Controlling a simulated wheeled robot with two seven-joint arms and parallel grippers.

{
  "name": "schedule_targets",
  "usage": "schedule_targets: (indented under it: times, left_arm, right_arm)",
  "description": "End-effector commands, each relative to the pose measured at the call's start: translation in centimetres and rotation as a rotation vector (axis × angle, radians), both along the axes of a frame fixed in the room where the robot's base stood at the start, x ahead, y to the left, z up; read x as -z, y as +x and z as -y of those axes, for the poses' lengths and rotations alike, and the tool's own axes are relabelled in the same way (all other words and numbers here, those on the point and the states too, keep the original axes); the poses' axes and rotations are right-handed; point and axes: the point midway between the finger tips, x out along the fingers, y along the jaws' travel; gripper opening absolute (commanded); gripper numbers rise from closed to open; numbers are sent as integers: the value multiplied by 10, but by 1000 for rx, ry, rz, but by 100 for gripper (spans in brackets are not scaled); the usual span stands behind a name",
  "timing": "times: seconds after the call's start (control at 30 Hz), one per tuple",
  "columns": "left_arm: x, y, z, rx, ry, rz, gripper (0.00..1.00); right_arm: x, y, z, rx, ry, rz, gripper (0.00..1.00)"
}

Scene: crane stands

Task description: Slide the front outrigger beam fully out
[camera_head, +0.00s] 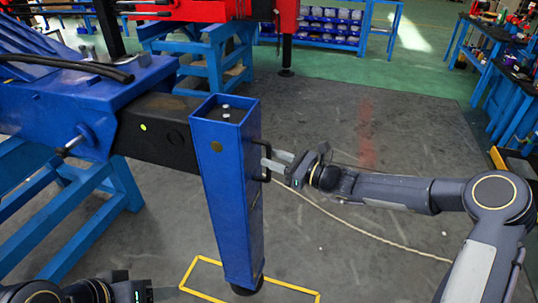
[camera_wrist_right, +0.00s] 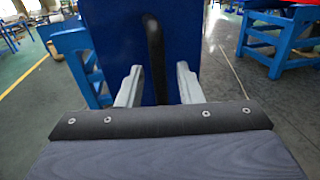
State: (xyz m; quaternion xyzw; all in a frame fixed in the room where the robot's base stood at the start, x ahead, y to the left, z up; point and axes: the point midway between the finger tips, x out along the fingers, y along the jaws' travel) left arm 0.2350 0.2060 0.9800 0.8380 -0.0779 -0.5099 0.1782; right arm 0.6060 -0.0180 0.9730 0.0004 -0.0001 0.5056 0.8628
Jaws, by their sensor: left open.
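The front outrigger beam (camera_head: 155,133) is black and partly out of its blue housing (camera_head: 85,105). A blue upright leg (camera_head: 228,190) is fixed at its outer end, with a black handle (camera_head: 265,162) on its right face. My right gripper (camera_head: 277,162) is at this handle. In the right wrist view, its two grey fingers (camera_wrist_right: 158,84) stand on either side of the black handle (camera_wrist_right: 154,55), with gaps between them and it. My left gripper (camera_head: 150,292) is open and empty at the bottom left, partly cut off, low and away from the beam.
A yellow outline (camera_head: 190,270) is marked on the floor around the leg's foot. A pin with a handle (camera_head: 72,146) sticks out of the housing's side. Blue trestles (camera_head: 60,215) stand below the housing. A pale cable (camera_head: 350,228) crosses the floor.

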Motion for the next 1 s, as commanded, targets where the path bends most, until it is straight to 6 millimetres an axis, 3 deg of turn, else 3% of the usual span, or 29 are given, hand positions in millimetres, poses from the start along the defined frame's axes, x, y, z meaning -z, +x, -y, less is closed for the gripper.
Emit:
schedule_targets:
  times: [0.2,0.47,0.73,1.0]
  left_arm:
    - [-3,0,0,0,0,0,55]
    - [-3,0,0,0,0,0,55]
    - [-3,0,0,0,0,0,55]
    - [-3,0,0,0,0,0,55]
  right_arm:
    - [-1,9,-17,-1,0,0,33]
    - [0,10,-18,0,-1,0,33]
    - [0,10,-18,0,-2,1,0]
    - [0,10,-17,0,-2,1,0]
